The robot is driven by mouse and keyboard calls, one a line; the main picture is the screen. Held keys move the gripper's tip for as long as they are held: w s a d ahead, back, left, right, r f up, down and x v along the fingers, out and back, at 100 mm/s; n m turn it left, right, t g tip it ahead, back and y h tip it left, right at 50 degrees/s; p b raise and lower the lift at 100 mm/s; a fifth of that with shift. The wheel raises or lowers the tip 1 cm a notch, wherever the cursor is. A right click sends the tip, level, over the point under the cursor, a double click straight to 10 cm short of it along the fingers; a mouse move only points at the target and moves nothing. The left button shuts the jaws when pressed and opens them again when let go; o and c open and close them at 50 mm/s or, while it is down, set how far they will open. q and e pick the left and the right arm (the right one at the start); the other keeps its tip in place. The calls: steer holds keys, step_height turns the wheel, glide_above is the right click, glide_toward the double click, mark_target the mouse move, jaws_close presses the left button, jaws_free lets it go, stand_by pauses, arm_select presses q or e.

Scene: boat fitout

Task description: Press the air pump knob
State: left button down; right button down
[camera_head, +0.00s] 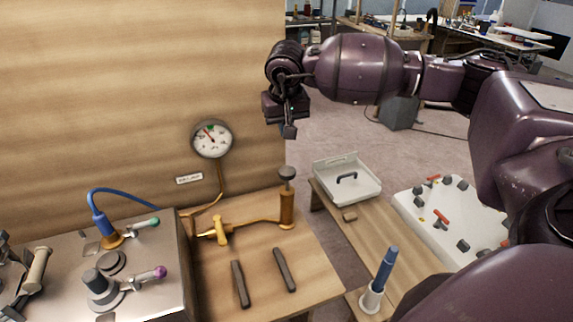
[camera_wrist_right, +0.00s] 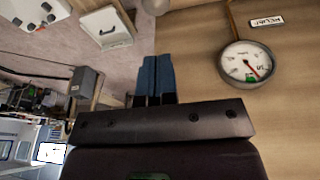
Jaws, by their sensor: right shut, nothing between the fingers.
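The air pump is a brass cylinder (camera_head: 287,208) standing on the wooden bench, with a round grey knob (camera_head: 287,172) on top of its rod. The knob stands up clear of the cylinder. My right gripper (camera_head: 290,131) points down above the knob, apart from it, with a clear gap. In the right wrist view its blue fingers (camera_wrist_right: 156,76) are together and empty. A grey rounded shape at that view's top edge may be the knob; it is cut off. A brass pipe joins the pump to a yellow-handled valve (camera_head: 217,231) and a round gauge (camera_head: 212,139). My left gripper is not seen.
A wooden wall panel (camera_head: 130,80) stands behind the bench. Two dark bars (camera_head: 285,270) lie in front of the pump. A metal box with hose fittings (camera_head: 150,285) is at left. A white tray (camera_head: 365,187) and a blue-handled tool (camera_head: 386,268) are at right.

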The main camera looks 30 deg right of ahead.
mark_target(287, 170)
steer(key=shift+s+d+n, duration=0.1)
steer(key=shift+s+n, duration=0.05)
steer(key=shift+n, duration=0.45)
steer(key=shift+f, duration=0.1)
steer(key=x, duration=1.4)
steer(key=shift+s, duration=0.2)
